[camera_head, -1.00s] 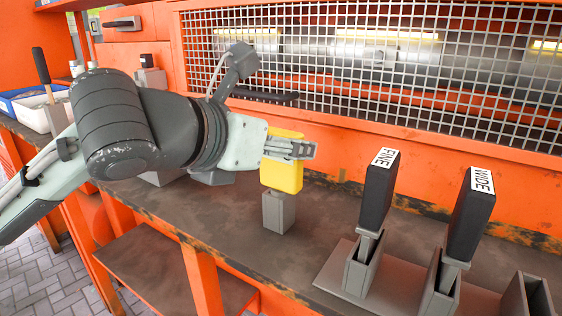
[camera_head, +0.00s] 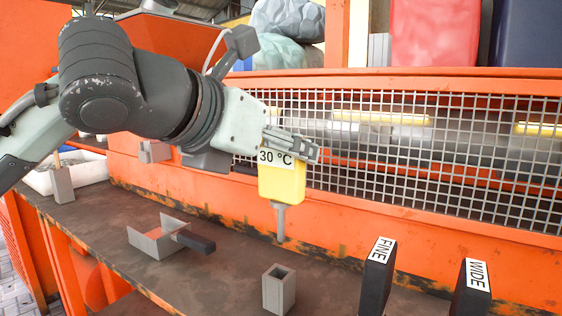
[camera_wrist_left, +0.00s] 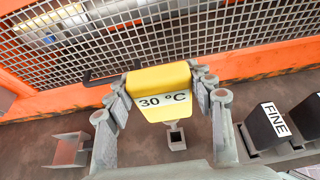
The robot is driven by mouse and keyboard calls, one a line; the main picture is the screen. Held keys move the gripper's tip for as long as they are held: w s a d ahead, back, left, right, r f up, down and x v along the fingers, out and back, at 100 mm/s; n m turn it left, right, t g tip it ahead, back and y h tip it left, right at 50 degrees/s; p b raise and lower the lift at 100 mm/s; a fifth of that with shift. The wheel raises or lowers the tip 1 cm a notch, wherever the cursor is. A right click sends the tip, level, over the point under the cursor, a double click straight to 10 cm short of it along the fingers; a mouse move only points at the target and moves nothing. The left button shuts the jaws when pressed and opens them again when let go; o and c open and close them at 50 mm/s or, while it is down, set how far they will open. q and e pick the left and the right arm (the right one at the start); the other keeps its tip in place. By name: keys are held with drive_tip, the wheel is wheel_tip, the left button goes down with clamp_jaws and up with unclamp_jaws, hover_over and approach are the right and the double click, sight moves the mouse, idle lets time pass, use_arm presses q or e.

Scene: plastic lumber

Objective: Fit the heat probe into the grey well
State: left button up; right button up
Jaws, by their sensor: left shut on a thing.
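The heat probe (camera_head: 281,186) has a yellow body marked "30 °C" and a thin grey stem pointing down. My left gripper (camera_head: 291,146) is shut on its yellow upper part and holds it in the air. The grey well (camera_head: 279,291) is a square, open-topped block on the bench. In the head view the stem's tip shows above the well and clear of it. The left wrist view shows the probe (camera_wrist_left: 160,92) between the fingers, with the open well (camera_wrist_left: 177,138) beyond its lower end. The right gripper is not in view.
Black-handled tools marked FINE (camera_head: 377,281) and WIDE (camera_head: 470,290) stand to the right of the well. A grey bracket (camera_head: 153,245) with a dark-handled piece (camera_head: 193,242) is to its left. A mesh guard (camera_head: 440,165) on the orange machine rises behind the bench.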

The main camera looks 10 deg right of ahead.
use_arm(q)
drive_tip(key=shift+r+p, duration=0.5)
drive_tip(key=shift+r, duration=2.6)
